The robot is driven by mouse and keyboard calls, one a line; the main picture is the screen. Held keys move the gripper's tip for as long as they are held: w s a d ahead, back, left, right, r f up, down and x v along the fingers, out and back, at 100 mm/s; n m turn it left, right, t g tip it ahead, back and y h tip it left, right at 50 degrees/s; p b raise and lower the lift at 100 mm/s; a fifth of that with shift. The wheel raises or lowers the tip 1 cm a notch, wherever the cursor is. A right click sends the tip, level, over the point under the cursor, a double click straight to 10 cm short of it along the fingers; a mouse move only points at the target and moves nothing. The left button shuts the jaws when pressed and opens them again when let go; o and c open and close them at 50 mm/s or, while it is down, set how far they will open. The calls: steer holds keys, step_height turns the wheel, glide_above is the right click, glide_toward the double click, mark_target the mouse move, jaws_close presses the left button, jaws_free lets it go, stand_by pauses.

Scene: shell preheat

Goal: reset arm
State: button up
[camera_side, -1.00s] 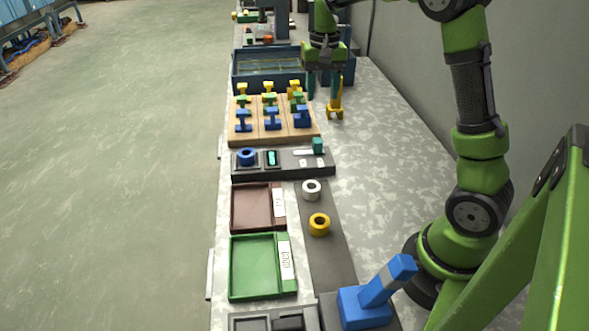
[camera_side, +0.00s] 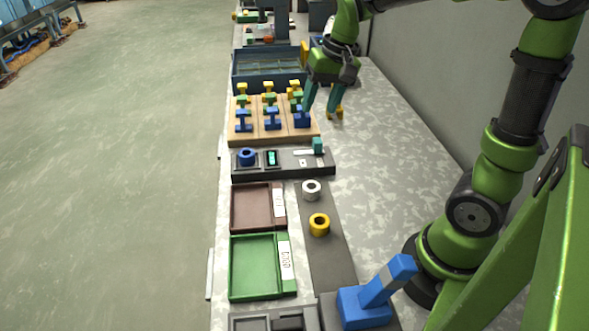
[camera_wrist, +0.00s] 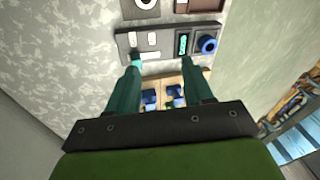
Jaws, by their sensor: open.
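My gripper (camera_side: 322,104) is open above the table, over the right end of the wooden rack (camera_side: 257,138) that holds blue, green and yellow pieces. A yellow piece (camera_side: 340,113) shows just right of my fingertips, partly hidden by them. In the wrist view my two teal fingers (camera_wrist: 160,78) are spread apart with nothing seen held between them. Blue pieces (camera_wrist: 149,98) of the rack show between the fingers. Beyond the fingertips lies the dark panel (camera_wrist: 166,51), with a blue ring (camera_wrist: 208,44) and a lit green display (camera_wrist: 183,44).
A brown tray (camera_side: 234,209), a green tray (camera_side: 233,268), a white ring (camera_side: 311,189) and a yellow ring (camera_side: 319,224) lie nearer the camera. A blue-grey bin (camera_side: 236,72) stands behind the rack. The right side of the speckled table is clear.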

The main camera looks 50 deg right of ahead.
steer(key=s+a+r+n+t+y, duration=0.1)
steer(key=s+a+r+n+t, duration=0.2)
steer(key=s+a, duration=0.7)
steer(key=shift+s+a+t, duration=0.2)
steer(key=shift+s+t, duration=0.55)
steer(key=shift+t, duration=0.05)
